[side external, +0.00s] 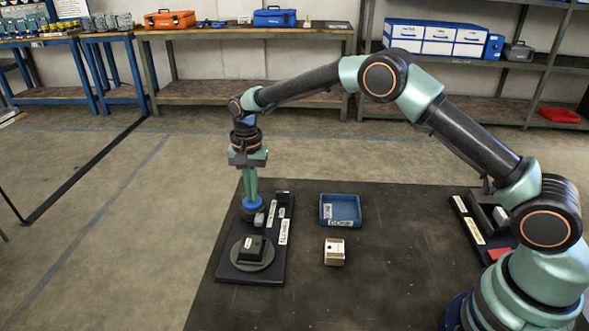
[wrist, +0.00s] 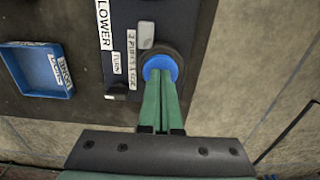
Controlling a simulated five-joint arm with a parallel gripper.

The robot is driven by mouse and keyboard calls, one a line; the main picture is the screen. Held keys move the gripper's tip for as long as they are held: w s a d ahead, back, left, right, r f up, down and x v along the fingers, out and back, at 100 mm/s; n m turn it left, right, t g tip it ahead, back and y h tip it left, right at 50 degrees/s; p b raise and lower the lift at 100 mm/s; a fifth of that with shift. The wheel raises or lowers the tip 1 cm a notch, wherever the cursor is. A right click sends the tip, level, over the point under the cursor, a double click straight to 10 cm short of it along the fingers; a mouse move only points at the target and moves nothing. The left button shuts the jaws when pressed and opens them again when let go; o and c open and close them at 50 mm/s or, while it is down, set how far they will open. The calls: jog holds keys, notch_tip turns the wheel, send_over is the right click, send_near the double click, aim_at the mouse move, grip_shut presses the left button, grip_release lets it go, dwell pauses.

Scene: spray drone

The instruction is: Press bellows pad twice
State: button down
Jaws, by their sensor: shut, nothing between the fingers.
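The bellows pad, a round blue cap on a dark base, sits on the far part of a black panel (side external: 280,262). The pad (side external: 252,204) also shows in the wrist view (wrist: 161,66), beside labels reading "2 pushes" and "LOWER". My gripper (side external: 251,197) is shut and empty, its green fingers pointing down over the blue cap. In the wrist view the fingertips (wrist: 162,74) overlap the pad's middle. I cannot tell whether they touch it or hover just above. The fingers hide part of the cap.
A black block on a grey disc (side external: 265,263) stands at the panel's near end. A blue tray (side external: 341,222) and a small beige box (side external: 334,258) stand to the right. Another black panel (side external: 465,222) lies near my base. The table (side external: 390,265) is bare between.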

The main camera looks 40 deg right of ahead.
notch_tip(320, 180, up, 14)
dwell(0.4)
dwell(0.8)
jog(key=s+d+r+n+t, duration=0.3)
jog(key=s+d+r+n, duration=0.3)
jog(key=s+r, duration=0.5)
jog(key=s+d+f+n+t, duration=0.1)
jog(key=s+d+f, duration=0.1)
jog(key=s, duration=0.5)
jog(key=s+d+f+n+t, duration=0.1)
jog(key=s+d+f+n, duration=0.1)
jog(key=s, duration=0.5)
jog(key=shift+s+d+f+t, duration=0.25)
jog(key=shift+d+f+t, duration=0.05)
jog(key=shift+d+f, duration=0.55)
